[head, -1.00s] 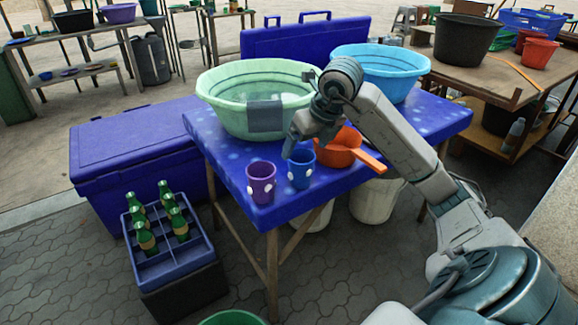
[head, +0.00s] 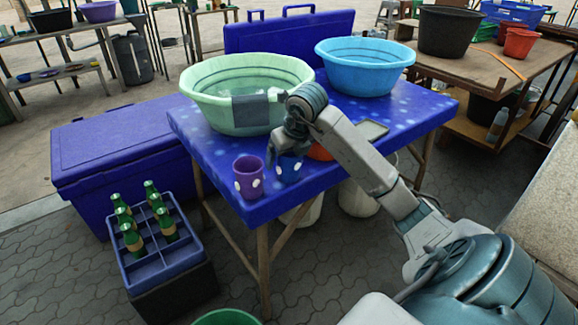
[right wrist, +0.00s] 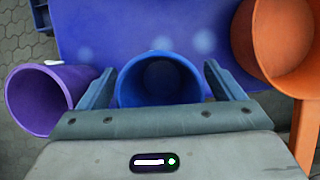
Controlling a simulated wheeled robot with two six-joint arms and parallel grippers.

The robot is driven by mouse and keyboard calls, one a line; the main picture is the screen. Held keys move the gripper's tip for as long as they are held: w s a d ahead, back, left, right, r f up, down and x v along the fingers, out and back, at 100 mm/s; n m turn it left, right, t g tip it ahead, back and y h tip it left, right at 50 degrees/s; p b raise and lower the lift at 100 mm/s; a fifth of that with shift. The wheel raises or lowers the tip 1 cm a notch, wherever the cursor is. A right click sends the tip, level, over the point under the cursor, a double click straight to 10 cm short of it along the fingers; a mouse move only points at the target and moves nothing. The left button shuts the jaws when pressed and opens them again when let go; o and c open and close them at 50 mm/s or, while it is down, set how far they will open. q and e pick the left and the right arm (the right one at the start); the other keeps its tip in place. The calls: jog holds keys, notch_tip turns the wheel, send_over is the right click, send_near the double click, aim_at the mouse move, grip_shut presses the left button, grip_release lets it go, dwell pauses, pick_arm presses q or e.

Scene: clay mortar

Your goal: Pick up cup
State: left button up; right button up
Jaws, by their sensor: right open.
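A blue cup (head: 289,169) with white spots stands on the blue table (head: 330,178) near its front corner. A purple cup (head: 248,178) with white spots stands just left of it. My right gripper (head: 284,152) is over the blue cup and hides part of it. In the right wrist view the open jaws (right wrist: 160,85) lie on either side of the blue cup (right wrist: 159,80), with the purple cup (right wrist: 45,98) outside to the left. The wrist view does not clearly show whether the jaws touch the cup. My left gripper is not in view.
An orange scoop (head: 320,152) is mostly hidden behind my right arm; it shows close on the right in the wrist view (right wrist: 285,45). A green basin (head: 215,95) and a light blue basin (head: 365,65) stand behind. A bottle crate (head: 160,270) is left of the table.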

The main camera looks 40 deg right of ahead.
jog(key=c, duration=1.1)
